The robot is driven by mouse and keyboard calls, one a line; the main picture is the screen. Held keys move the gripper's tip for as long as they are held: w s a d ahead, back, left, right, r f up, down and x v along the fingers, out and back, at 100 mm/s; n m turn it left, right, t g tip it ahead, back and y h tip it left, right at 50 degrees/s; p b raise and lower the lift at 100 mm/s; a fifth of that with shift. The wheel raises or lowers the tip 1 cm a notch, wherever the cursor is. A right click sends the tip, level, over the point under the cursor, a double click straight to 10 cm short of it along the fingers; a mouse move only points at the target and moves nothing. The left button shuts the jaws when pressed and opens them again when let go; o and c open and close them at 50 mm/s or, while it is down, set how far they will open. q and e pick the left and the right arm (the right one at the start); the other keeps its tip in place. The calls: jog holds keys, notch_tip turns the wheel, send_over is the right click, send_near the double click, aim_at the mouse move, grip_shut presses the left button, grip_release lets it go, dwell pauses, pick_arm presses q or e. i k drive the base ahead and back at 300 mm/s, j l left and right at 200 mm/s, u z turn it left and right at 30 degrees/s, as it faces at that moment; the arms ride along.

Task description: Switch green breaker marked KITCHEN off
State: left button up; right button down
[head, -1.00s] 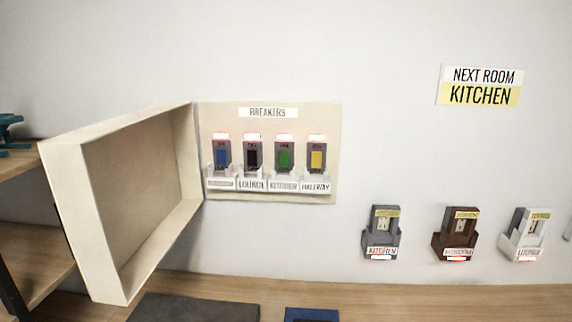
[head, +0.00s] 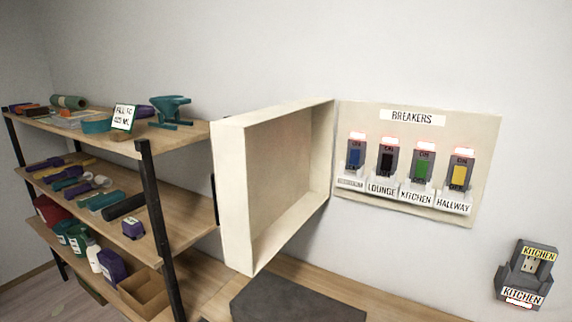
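The breaker panel (head: 425,205) is a cream board on the wall, right of centre, headed BREAKERS. The green breaker (head: 422,170) is third from the left, above the KITCHEN label (head: 416,195). A red light (head: 423,146) glows above it. The blue breaker (head: 355,158), black breaker (head: 387,161) and yellow breaker (head: 459,174) stand beside it, also with red lights lit. The panel's box-like cover (head: 280,180) hangs swung open to the left. Neither of my grippers shows in the head view.
A shelf rack (head: 150,198) full of tools and rolls stands at the left. A grey switch unit (head: 527,272) marked KITCHEN is on the wall at lower right. The space before the panel is clear.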

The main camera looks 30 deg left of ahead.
aim_at(422, 166)
jog(key=j+z, duration=0.1)
jog(key=j, duration=0.35)
jog(key=k+j+z, duration=0.1)
jog(key=j, duration=0.3)
jog(key=j+z, duration=0.1)
jog(key=j, duration=0.35)
jog(key=k+j, duration=0.15)
jog(key=j, duration=0.25)
jog(key=j+z, duration=0.15)
jog(key=j, duration=0.3)
jog(key=k+j+z, duration=0.1)
jog(key=j, duration=0.3)
jog(key=k+j+z, duration=0.1)
jog(key=j, duration=0.3)
jog(key=l, duration=1.15)
